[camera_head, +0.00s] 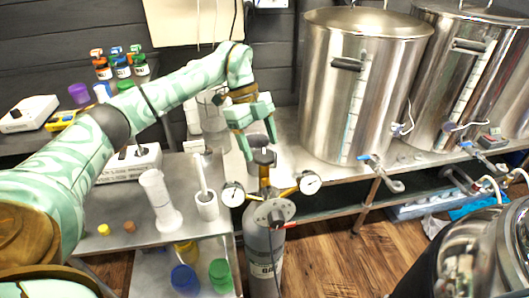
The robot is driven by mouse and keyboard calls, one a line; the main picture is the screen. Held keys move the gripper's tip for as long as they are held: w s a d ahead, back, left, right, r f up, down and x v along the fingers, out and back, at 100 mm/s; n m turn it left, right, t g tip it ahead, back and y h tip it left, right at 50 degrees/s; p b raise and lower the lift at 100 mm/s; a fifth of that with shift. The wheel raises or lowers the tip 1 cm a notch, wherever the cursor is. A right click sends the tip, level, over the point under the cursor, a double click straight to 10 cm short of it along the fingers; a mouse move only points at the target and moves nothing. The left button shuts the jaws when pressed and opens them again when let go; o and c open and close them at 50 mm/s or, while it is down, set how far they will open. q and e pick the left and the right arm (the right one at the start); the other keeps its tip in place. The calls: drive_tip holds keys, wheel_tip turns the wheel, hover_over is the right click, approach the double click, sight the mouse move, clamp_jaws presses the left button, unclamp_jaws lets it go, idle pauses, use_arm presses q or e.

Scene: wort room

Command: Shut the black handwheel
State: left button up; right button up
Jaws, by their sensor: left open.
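The black handwheel (262,159) sits on top of the grey gas cylinder (263,247), above a regulator (269,212) with two round gauges. My left gripper (259,150) is open and comes down from above at the handwheel. One finger is on the left of the handwheel and the other at its upper right. The fingers partly cover it, and I cannot tell whether they touch it. My right gripper is not in view.
Gauges (232,194) and (309,183) stick out on both sides below the handwheel. A metal shelf (124,215) with a measuring cylinder (159,199) and a white holder (206,205) stands on the left. Large steel kettles (340,100) stand on the bench behind on the right.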

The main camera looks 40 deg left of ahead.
use_arm(q)
drive_tip(key=shift+x, duration=0.85)
drive_tip(key=c, duration=1)
drive_tip(key=shift+o, duration=0.2)
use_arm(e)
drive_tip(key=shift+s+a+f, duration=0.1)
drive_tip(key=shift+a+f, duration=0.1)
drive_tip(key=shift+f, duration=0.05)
